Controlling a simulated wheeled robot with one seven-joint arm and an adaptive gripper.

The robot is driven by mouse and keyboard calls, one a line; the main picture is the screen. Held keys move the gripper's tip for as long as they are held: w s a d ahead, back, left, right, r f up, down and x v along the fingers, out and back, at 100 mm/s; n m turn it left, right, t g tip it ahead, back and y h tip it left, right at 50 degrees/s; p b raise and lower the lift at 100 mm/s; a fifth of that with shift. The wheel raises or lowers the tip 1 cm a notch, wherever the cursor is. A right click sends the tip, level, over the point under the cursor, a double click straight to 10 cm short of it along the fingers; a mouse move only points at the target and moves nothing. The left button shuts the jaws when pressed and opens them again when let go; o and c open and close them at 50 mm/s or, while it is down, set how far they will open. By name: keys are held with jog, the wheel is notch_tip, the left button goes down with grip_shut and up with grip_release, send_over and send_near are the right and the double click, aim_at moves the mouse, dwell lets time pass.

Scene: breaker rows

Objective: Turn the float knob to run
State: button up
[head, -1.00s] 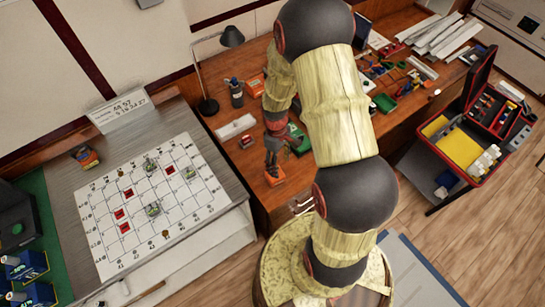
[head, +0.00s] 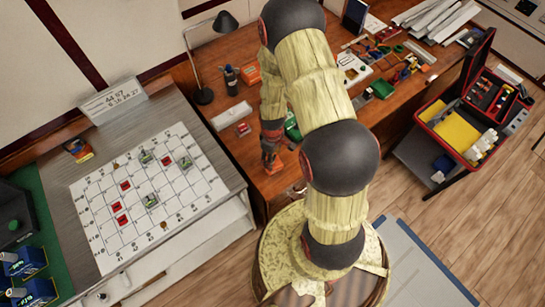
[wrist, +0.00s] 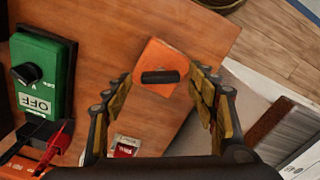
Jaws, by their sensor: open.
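An orange box (wrist: 160,54) with a black bar-shaped knob (wrist: 160,77) lies on the brown desk. Its label does not show, so I cannot tell whether this is the float knob. My gripper (wrist: 163,88) is open, with its fingers on the left and right of the orange box in the wrist view and nothing held. In the head view my gripper (head: 269,153) is over the same orange box, which it mostly hides. A green box (wrist: 48,75) with a round black knob and an "OFF" label stands to the left in the wrist view.
A small red-and-white block (wrist: 125,146) and a red-and-black item (wrist: 45,142) lie near my gripper. The desk (head: 228,145) also holds a lamp (head: 226,22) and a dark bottle (head: 231,80). A gridded board (head: 95,212) lies on the grey table at left.

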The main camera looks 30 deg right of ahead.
jog(key=shift+c, duration=1.4)
jog(key=c, duration=0.9)
